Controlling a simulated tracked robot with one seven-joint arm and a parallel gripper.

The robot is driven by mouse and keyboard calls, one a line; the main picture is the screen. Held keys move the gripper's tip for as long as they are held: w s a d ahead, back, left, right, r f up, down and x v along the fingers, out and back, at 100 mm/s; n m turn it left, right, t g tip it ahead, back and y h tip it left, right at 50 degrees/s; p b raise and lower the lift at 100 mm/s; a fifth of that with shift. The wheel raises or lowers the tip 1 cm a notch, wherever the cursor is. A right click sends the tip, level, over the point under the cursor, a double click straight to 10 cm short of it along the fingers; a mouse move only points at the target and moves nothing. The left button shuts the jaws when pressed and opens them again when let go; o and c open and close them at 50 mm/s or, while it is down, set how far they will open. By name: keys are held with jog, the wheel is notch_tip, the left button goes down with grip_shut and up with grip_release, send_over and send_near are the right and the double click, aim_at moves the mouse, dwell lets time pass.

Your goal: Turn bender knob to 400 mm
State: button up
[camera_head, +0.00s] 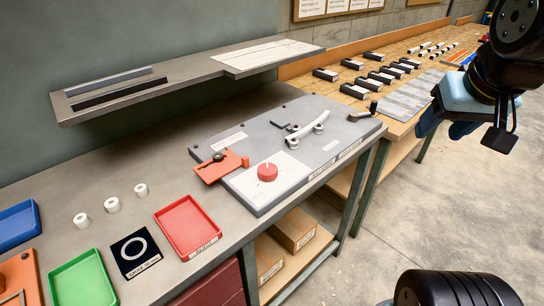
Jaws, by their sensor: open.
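The bender knob (267,172) is a red round knob on a white dial plate (290,178) at the front of the grey bender (318,166). The dial's markings are too small to read, so I cannot tell its setting. An orange bracket (220,167) sits to the left of the knob. Curved metal pieces (310,124) stand on the bender behind it. My gripper (479,131) is at the upper right, over the floor and well to the right of the knob. It is open, and nothing shows between its fingers.
A red tray (160,227), a green tray (55,283), a blue tray (18,222) and white cylinders (112,205) are on the bench left of the bender. A grey shelf (200,80) overhangs the back. A lever (363,113) stands at the bender's right end.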

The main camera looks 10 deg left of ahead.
jog(key=o, duration=0.4)
jog(key=w+a+n, duration=0.1)
jog(key=a+n, duration=0.1)
jog(key=w+a+n+g, duration=0.1)
jog(key=w+a+n, duration=0.2)
jog(key=w+a, duration=0.1)
jog(key=shift+a+n, duration=0.3)
jog(key=shift+n, duration=0.1)
jog(key=shift+o, duration=0.2)
jog(key=n+g, duration=0.5)
jog(key=n, duration=1.2)
send_over(268, 169)
notch_tip(268, 169, down, 7)
notch_tip(268, 169, down, 14)
jog(key=shift+a+r, duration=0.1)
jog(key=shift+r, duration=0.05)
jog(key=shift+c, duration=0.4)
jog(key=c, duration=0.9)
jog(key=shift+w+d, duration=0.1)
jog(key=shift+d, duration=0.15)
jog(key=shift+c, duration=0.3)
jog(key=shift+a, duration=0.15)
